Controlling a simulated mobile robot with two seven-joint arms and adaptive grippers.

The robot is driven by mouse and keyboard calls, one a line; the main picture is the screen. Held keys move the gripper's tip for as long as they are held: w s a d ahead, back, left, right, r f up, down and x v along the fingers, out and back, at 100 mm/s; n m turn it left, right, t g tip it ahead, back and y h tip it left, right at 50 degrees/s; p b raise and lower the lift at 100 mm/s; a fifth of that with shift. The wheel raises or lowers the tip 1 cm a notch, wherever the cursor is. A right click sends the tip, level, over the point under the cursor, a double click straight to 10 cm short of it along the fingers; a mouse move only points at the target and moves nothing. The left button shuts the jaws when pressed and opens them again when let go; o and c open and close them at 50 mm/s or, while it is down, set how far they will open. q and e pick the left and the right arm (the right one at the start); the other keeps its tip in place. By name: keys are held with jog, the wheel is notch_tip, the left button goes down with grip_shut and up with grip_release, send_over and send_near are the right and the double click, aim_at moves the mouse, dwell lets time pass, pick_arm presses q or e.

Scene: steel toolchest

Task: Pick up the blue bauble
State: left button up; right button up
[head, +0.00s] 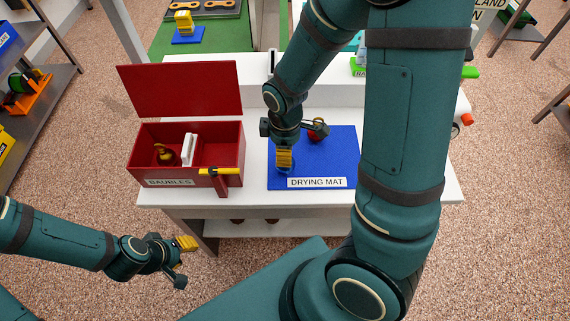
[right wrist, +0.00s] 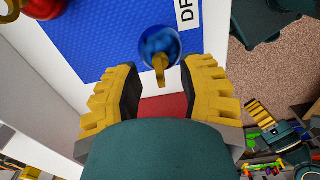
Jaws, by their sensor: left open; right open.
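The blue bauble (right wrist: 157,42), with a gold cap and loop, lies at the edge of the blue drying mat (right wrist: 100,35). In the right wrist view it is just beyond and between the fingertips of my open right gripper (right wrist: 161,76). The jaws are not closed on it. In the head view my right gripper (head: 284,158) points down over the left part of the mat (head: 340,160) and mostly hides the bauble. My left gripper (head: 184,258) is open and empty, low at the left, in front of the table and away from the mat.
A red box labelled BAUBLES (head: 205,182) stands open left of the mat, with a white divider (head: 189,149) and a gold-toned bauble (head: 166,156) inside. A red bauble (head: 314,136) lies farther back on the mat. The white table (head: 255,195) has bare room along its front edge.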

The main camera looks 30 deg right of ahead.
jog(key=shift+f, duration=0.15)
grip_shut()
